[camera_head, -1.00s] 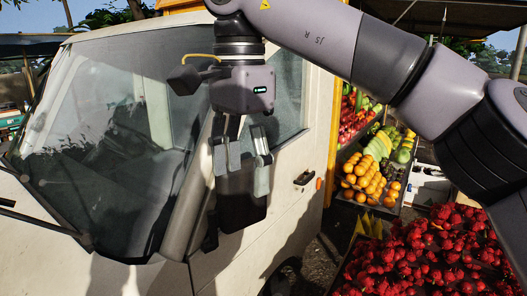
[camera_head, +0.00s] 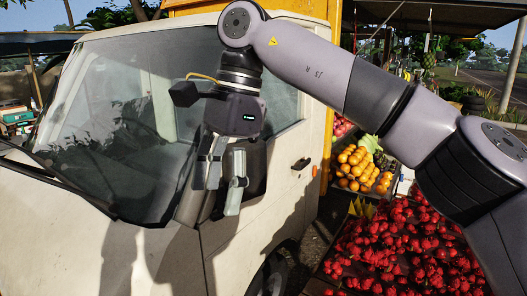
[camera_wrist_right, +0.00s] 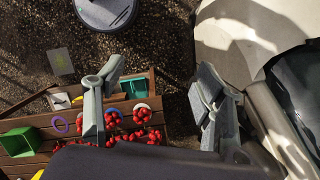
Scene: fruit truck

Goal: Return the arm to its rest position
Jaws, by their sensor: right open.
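My right arm (camera_head: 380,95) comes in from the right and reaches over to the left in the head view. Its gripper (camera_head: 222,180) hangs fingers down in front of the truck's windshield pillar and dark side mirror (camera_head: 257,165). The two fingers are apart with nothing between them. In the right wrist view the gripper (camera_wrist_right: 158,110) also shows open and empty, with the ground and a wooden stand below. I cannot tell from the head view whether the gripper touches the mirror. My left gripper is in neither view.
The white truck (camera_head: 130,250) fills the left. At the right are a crate of red fruit (camera_head: 400,240) and a pile of oranges (camera_head: 357,168). The right wrist view shows a green bin (camera_wrist_right: 20,142), a wooden stand (camera_wrist_right: 60,150) and bare ground (camera_wrist_right: 155,50).

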